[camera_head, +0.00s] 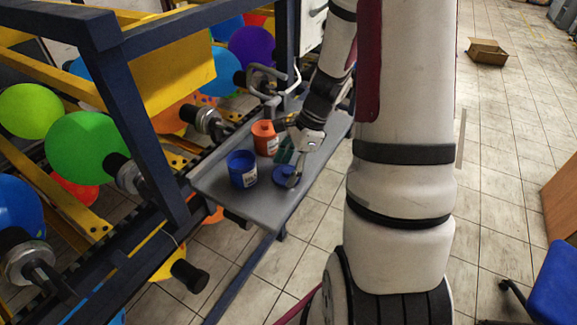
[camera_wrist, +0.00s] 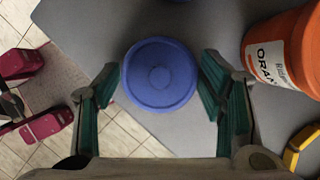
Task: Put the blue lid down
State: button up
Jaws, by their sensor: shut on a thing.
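The blue lid (camera_head: 283,175) is at the right part of the grey tray table (camera_head: 254,208), to the right of the open blue jar (camera_head: 242,170). In the wrist view the round blue lid (camera_wrist: 160,75) lies between the two green-padded fingers of my gripper (camera_wrist: 161,80). My gripper (camera_head: 291,163) is shut on the lid from above, low over the table. I cannot tell whether the lid touches the surface. The fingers hide part of the lid in the head view.
An orange jar (camera_head: 265,139) stands behind the blue jar; it is close to the right finger in the wrist view (camera_wrist: 285,50). A blue frame post (camera_head: 150,130) and balloons are at the left. The table's front is bare.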

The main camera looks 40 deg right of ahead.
jog(key=o, duration=0.7)
jog(key=shift+f, duration=0.1)
jog(key=shift+o, duration=0.2)
jog(key=v, duration=1.2)
jog(key=s+a+r+n+t+h, duration=0.1)
jog(key=s+a+r+n, duration=0.4)
jog(key=a+n, duration=0.5)
jog(key=s+a+r+n+t+h, duration=0.2)
jog(key=s+a+r+n, duration=0.3)
jog(key=a+r+n, duration=0.4)
jog(key=a+n+h, duration=0.1)
jog(key=n, duration=0.3)
jog(key=shift+s+a+t+b, duration=0.3)
jog(key=shift+a+b, duration=0.05)
jog(key=shift+b, duration=0.05)
